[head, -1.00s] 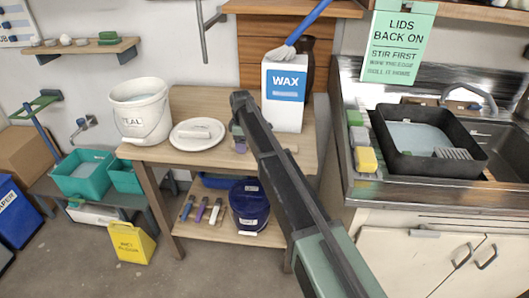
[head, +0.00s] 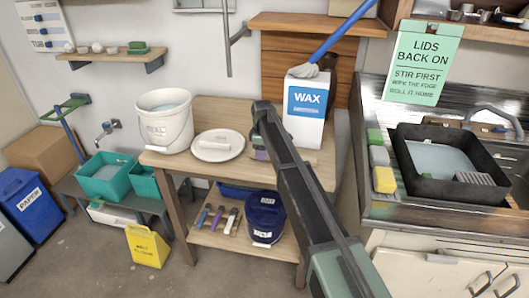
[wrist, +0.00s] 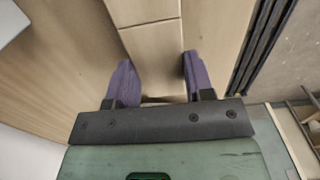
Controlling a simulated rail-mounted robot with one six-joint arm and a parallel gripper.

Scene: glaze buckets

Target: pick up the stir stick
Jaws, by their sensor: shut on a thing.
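My gripper (head: 258,153) is low over the wooden table, between the white lid and the WAX box, mostly hidden by my dark arm in the head view. In the wrist view its two purple-padded fingers (wrist: 159,80) are shut on a pale, flat wooden piece, which I take for the stir stick (wrist: 160,60). The piece fills the gap between the fingers and runs up the picture to a dark cross line. I cannot tell whether the wood beyond that line is the same piece. The stick cannot be made out in the head view.
A white bucket (head: 165,130) and a white lid (head: 217,152) stand left of my gripper. The WAX box (head: 305,122) with a blue-handled brush (head: 340,32) is close on the right. A dark blue bucket (head: 264,222) sits on the lower shelf. The sink (head: 500,140) is far right.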

